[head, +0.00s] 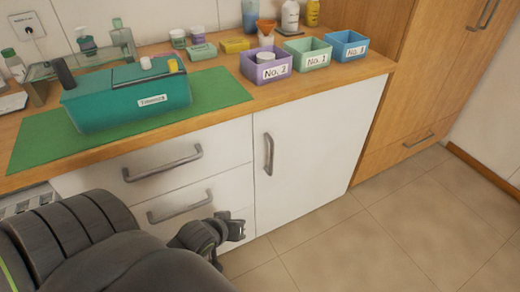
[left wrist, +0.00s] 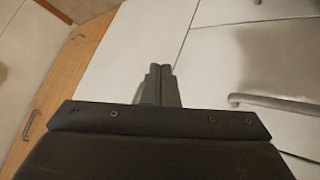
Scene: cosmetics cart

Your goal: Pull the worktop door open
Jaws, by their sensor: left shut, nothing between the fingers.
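The worktop door (head: 310,160) is a white cabinet door under the right part of the wooden worktop. It looks shut, flush with the drawers to its left. Its grey vertical handle (head: 268,154) is near the door's left edge. My left gripper (head: 240,229) is low in front of the cabinet, below and left of the handle and apart from it. In the left wrist view its two fingers (left wrist: 160,72) are together and empty, with white cabinet fronts beyond. The door handle cannot be made out there. My right gripper is not in view.
White drawers with grey handles (head: 163,163) are left of the door. On the worktop (head: 225,98) stand a green caddy (head: 125,97), labelled bins (head: 266,66) and bottles. A wooden cupboard (head: 430,75) stands at the right. The tiled floor (head: 370,235) before the door is clear.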

